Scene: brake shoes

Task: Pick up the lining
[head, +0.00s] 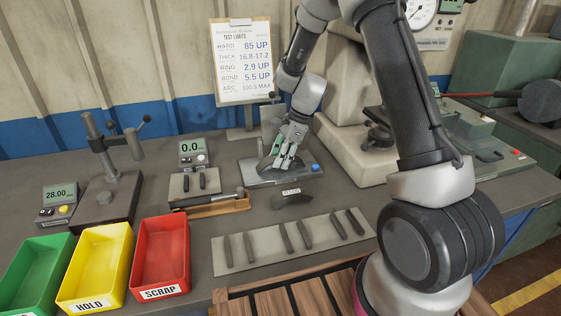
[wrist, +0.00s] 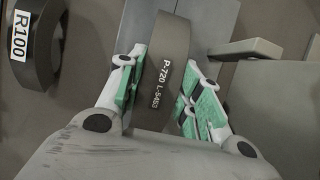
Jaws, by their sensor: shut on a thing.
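The lining (wrist: 168,72) is a dark grey curved strip printed "P-720 L-5463". In the wrist view it lies between the green-padded fingers of my gripper (wrist: 160,97), which is shut on it. In the head view my gripper (head: 283,160) points down over a metal plate fixture with a blue button (head: 315,168).
A dark curved block labelled R100 (wrist: 36,45) lies beside the fixture. In front is a pale plate (head: 270,245) with several dark strips. Green (head: 38,262), yellow (head: 97,262) and red (head: 160,255) bins stand at left. A large beige machine (head: 345,100) stands close behind my arm.

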